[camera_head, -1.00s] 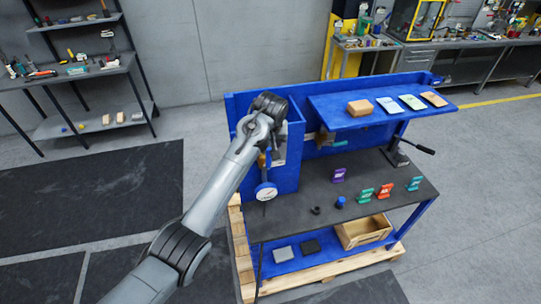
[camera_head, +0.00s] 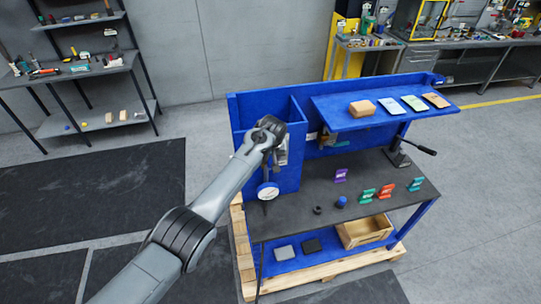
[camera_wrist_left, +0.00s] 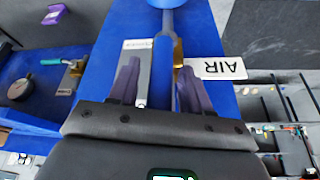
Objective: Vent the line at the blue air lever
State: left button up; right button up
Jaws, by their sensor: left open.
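The blue air lever (camera_wrist_left: 163,68) shows in the left wrist view as a long blue handle with a grey-blue shaft above it. A white plate reading AIR (camera_wrist_left: 222,68), upside down, is to its right, and a brass fitting (camera_wrist_left: 179,53) is close beside it. My left gripper (camera_wrist_left: 160,64) is open, one finger on each side of the handle. I cannot tell whether either finger touches it. In the head view, my left gripper (camera_head: 283,152) is at the bench's blue upright panel, and my wrist hides the lever. My right gripper is not in view.
The dark bench top (camera_head: 290,225) holds a purple block (camera_head: 340,175), a blue knob (camera_head: 341,201) and several coloured tags. A blue shelf (camera_head: 345,118) overhangs its back. A black-handled lever (camera_head: 415,146) stands at right.

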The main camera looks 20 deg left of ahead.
pick_arm(q)
grip_shut()
dwell(0.3)
